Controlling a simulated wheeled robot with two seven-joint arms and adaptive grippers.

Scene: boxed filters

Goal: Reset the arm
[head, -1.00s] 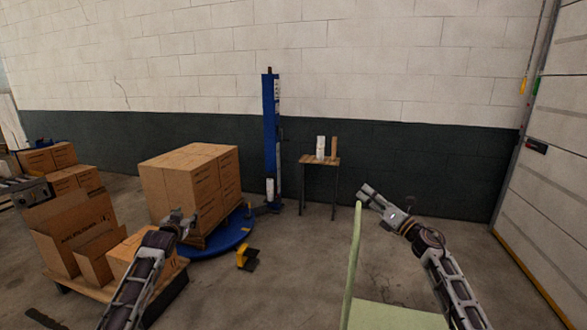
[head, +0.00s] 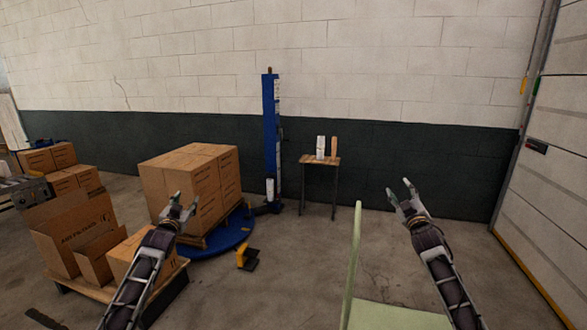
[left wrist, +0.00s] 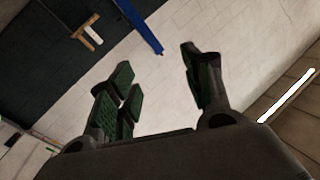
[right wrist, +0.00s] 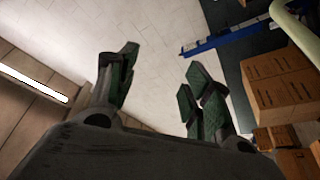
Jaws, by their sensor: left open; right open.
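My left gripper (head: 181,204) is raised at the left in the head view, in front of the stacked cartons as seen from the head. It is open and empty; its spread fingers (left wrist: 160,85) show in the left wrist view. My right gripper (head: 398,190) is raised at the right in the head view, above and right of the green cart's upright. It is open and empty, and its parted fingers (right wrist: 160,90) show in the right wrist view. Both forearms point forward and upward.
A green cart (head: 390,317) stands low in front. Stacked cartons (head: 190,185) rest on a blue round base (head: 228,238) beside a blue column (head: 270,140). Open boxes (head: 75,235) are at left. A small table (head: 320,160) stands by the wall.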

